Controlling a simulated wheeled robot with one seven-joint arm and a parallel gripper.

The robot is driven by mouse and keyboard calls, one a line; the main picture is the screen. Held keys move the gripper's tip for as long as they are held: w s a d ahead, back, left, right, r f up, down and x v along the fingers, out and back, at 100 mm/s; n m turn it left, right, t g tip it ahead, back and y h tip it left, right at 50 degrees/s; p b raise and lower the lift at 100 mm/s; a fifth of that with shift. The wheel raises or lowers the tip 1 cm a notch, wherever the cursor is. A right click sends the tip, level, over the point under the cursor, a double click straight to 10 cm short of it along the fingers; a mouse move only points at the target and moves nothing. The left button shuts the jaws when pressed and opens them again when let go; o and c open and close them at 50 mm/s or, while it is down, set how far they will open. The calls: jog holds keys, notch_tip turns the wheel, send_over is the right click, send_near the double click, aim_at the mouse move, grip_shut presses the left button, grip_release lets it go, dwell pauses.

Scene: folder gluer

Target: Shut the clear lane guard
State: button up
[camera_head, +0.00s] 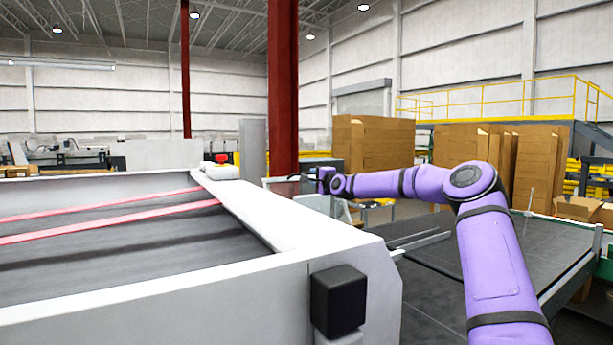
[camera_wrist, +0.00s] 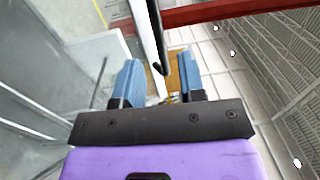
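My gripper (camera_wrist: 160,78) is open in the wrist view, its two blue fingers apart. A white bar with a dark rod (camera_wrist: 157,45) along it runs down between the fingers; I cannot tell whether it is near them or farther beyond. Pale, see-through-looking panels (camera_wrist: 85,65) fill the left of the wrist view; they may be the clear lane guard, but this is not certain. In the head view my gripper (camera_head: 308,179) is small, at the far end of my purple arm, beyond the machine's white side rail. The guard is hard to make out there.
The white machine frame (camera_head: 285,222) with red belts (camera_head: 110,220) takes up the left. A red button (camera_head: 222,158) sits on its far corner. A dark conveyor (camera_head: 490,250) lies to the right under my arm. Cardboard stacks (camera_head: 375,150) and a red column (camera_head: 283,90) stand behind.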

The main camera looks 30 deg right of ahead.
aim_at(308, 174)
jog(key=shift+w+r, duration=0.2)
jog(key=shift+w, duration=2.9)
jog(key=shift+a, duration=0.1)
grip_shut()
